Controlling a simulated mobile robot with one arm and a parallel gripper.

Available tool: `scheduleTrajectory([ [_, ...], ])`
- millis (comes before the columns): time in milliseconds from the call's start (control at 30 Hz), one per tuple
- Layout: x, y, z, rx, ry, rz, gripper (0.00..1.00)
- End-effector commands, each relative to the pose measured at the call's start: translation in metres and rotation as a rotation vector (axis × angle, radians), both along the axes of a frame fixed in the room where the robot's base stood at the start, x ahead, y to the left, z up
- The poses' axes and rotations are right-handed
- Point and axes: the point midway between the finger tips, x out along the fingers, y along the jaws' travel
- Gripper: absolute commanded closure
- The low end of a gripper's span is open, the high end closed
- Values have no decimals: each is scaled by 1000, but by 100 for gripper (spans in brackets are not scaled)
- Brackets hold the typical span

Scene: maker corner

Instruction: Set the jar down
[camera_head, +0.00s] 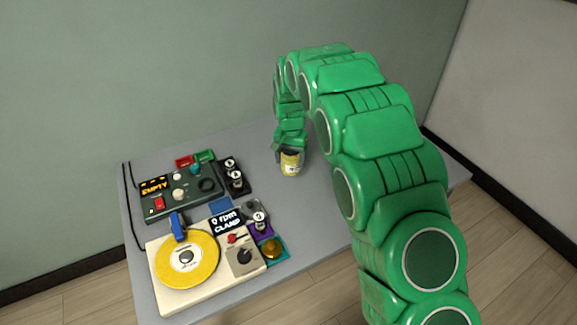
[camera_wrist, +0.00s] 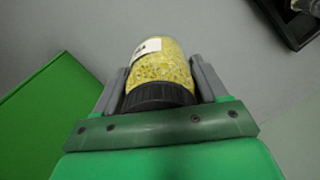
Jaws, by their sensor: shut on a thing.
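The jar (camera_head: 291,164) is a small clear jar with yellow grains, a white label and a dark lid. In the head view it is below my gripper (camera_head: 289,149), over the right part of the grey table. I cannot tell whether its base touches the tabletop. In the wrist view the jar (camera_wrist: 162,65) sits between the two grey fingers of my gripper (camera_wrist: 160,75), lid towards the palm. The gripper is shut on it.
The grey table (camera_head: 330,215) is bare around and right of the jar. Left of it stand a dark control box (camera_head: 180,205), a cream turntable with a yellow disc (camera_head: 186,259), and small jars with numbered lids (camera_head: 236,180). A green wall is behind.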

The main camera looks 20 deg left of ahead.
Motion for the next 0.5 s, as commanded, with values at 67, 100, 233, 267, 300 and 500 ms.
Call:
scheduleTrajectory([
  [67,7,4,-7,2,-2,0,73],
  [100,9,5,-11,2,-2,0,73],
  [233,16,9,-22,1,0,1,73],
  [267,17,10,-24,0,0,1,73],
  [300,19,10,-26,0,0,1,73],
  [500,23,12,-30,1,-2,0,73],
])
